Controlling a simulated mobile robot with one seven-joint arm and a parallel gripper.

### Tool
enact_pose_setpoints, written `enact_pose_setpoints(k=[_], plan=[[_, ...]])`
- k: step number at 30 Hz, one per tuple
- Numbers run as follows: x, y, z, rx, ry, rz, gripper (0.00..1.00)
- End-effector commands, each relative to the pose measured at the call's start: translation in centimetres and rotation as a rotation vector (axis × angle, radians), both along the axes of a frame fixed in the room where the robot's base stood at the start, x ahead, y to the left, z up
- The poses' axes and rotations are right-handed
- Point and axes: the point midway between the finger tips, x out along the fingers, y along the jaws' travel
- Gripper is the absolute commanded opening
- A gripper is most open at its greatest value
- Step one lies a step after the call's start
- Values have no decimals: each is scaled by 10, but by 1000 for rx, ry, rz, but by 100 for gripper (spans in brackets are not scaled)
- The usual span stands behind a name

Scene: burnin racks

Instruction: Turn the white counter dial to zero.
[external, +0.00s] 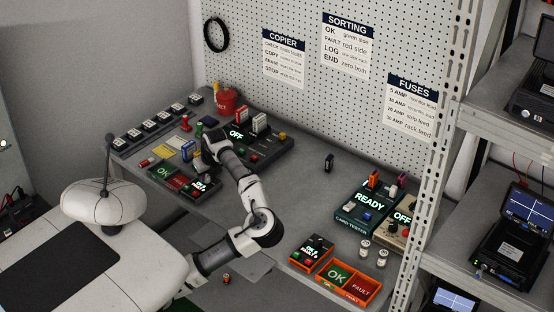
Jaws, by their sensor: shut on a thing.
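My gripper (211,158) is the dark end of the arm, small and pointing down at the left part of the bench. It is shut, just above the far side of a small dark counter box (206,188) with white digits. The gripper and wrist cover the dial, so its setting and the exact contact cannot be seen. This counter stands at the right end of a tray with a green OK side and a red FAULT side (172,177). A second counter (317,249), in an orange frame, stands at the front right beside an orange OK/FAULT tray (349,282).
A card tester (368,207) reading READY stands at the right. Several black blocks (150,126) line the left edge. The middle of the bench is mostly clear.

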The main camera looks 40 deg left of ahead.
Motion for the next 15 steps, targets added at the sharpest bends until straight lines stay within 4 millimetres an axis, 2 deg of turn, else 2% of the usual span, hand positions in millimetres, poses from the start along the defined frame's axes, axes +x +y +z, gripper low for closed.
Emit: enact_pose_setpoints(k=[1, 6, 15], plan=[[0, -1, -1, -4, 2, -1, 27], [0, -1, -1, -3, 2, 0, 46], [0, -1, 2, -1, 0, 0, 46]])
